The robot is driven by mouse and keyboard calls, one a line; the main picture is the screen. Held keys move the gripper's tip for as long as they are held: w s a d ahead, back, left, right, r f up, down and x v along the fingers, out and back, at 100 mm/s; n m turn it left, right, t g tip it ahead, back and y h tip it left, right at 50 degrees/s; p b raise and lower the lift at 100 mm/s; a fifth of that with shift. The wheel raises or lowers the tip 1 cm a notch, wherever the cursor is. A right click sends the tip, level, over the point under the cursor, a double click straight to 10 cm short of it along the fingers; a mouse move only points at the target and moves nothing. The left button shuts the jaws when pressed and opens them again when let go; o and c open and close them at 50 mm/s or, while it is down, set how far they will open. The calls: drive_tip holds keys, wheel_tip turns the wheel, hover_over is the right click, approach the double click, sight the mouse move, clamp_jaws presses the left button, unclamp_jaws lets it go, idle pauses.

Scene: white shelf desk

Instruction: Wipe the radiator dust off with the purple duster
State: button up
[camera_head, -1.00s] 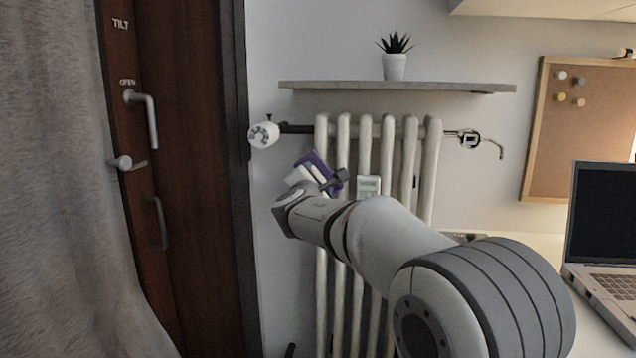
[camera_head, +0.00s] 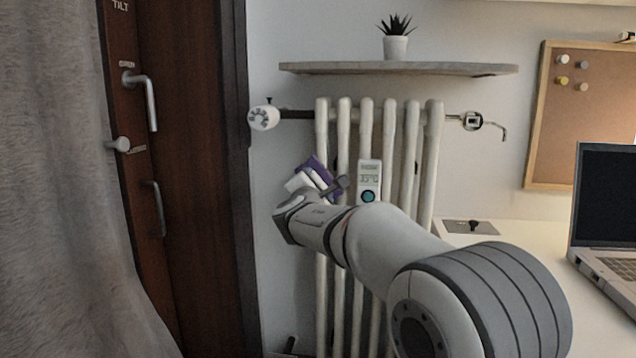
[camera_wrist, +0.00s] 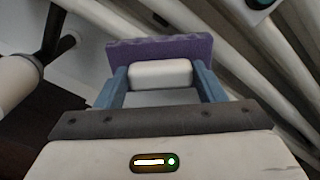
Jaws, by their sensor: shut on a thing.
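The purple duster (camera_head: 320,172) is held in my gripper (camera_head: 318,184) at the left front of the white radiator (camera_head: 345,130). In the wrist view, the duster's purple pad (camera_wrist: 165,50) lies just beyond the fingertips, and its white handle (camera_wrist: 160,73) sits between the blue-grey fingers of my gripper (camera_wrist: 161,82). The duster is tilted in the head view. I cannot tell whether the pad touches the radiator columns. I cannot make out dust on the radiator. My arm hides the radiator's lower right part.
A grey shelf (camera_head: 440,69) with a potted plant (camera_head: 395,46) is above the radiator. A white valve knob (camera_head: 263,118) sticks out left. A small meter (camera_head: 369,180) is close right of my gripper. A white desk (camera_head: 520,232) with a laptop (camera_head: 605,205) stands right.

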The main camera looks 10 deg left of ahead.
wheel_tip(320, 180, down, 8)
drive_tip(key=shift+f, duration=0.25)
idle(0.9)
drive_tip(key=shift+s+d, duration=0.15)
drive_tip(key=shift+s, duration=2.8)
drive_tip(key=shift+s, duration=1.5)
drive_tip(key=shift+d, duration=0.1)
